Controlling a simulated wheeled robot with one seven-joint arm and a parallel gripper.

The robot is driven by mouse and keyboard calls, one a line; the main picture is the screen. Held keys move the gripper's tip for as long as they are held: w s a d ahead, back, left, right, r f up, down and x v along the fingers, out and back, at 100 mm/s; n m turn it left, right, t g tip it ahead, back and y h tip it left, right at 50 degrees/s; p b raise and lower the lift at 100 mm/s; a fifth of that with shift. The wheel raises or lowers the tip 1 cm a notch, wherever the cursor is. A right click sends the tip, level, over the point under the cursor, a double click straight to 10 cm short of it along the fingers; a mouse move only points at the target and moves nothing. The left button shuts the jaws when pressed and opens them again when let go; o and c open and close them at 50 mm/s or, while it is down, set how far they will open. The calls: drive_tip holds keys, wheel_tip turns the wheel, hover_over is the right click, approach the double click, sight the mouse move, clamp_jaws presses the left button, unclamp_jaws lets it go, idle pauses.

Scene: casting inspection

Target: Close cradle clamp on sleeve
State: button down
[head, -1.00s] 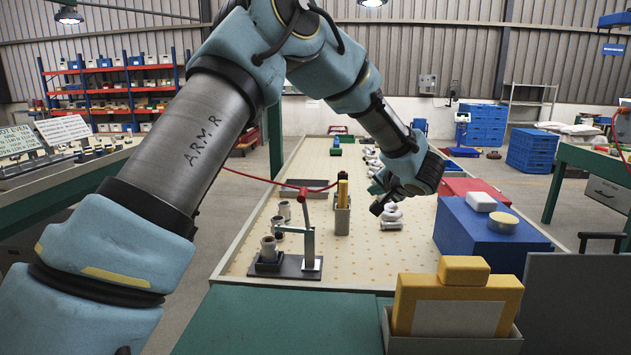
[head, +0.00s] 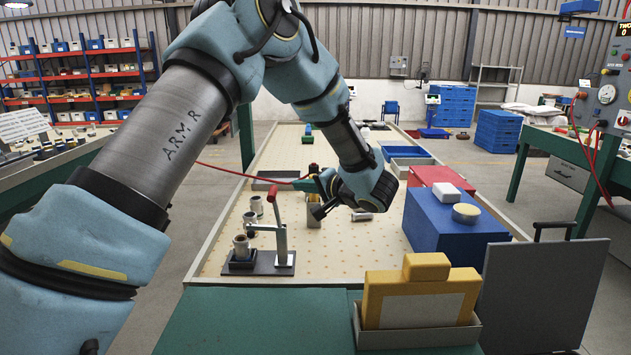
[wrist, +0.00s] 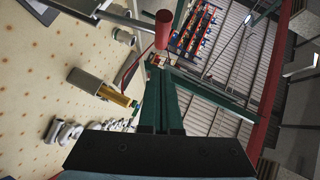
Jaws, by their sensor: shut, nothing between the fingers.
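The cradle clamp stands on a dark base plate (head: 262,264) at the near end of the pegboard table. Its lever has a red handle (head: 282,208) and stands upright.
Behind the clamp stand several grey cylinders (head: 256,206) and a dark tray (head: 275,184). A grey holder (head: 314,212) is partly behind my gripper. A blue box (head: 455,220) stands to the right. A yellow case (head: 420,297) is in front.

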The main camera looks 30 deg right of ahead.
sight(274, 191)
drive_tip(key=shift+w+a+f+p, duration=0.2)
drive_tip(key=shift+w+a+f, duration=0.15)
drive_tip(key=shift+a, duration=0.2)
drive_tip(key=shift+w+a+f+p, duration=0.25)
drive_tip(key=shift+w+a, duration=0.15)
drive_tip(key=shift+a, duration=0.2)
drive_tip(key=shift+w+a+f+p, duration=0.25)
drive_tip(key=shift+w+a, duration=0.1)
drive_tip(key=shift+a, duration=0.2)
drive_tip(key=shift+w+a+r+p, duration=0.1)
drive_tip(key=shift+w+a+p, duration=0.15)
drive_tip(key=shift+a+p, duration=0.3)
drive_tip(key=shift+w+a+f, duration=0.15)
drive_tip(key=shift+f, duration=0.05)
drive_tip(key=shift+a, duration=0.1)
drive_tip(key=shift+r, duration=0.1)
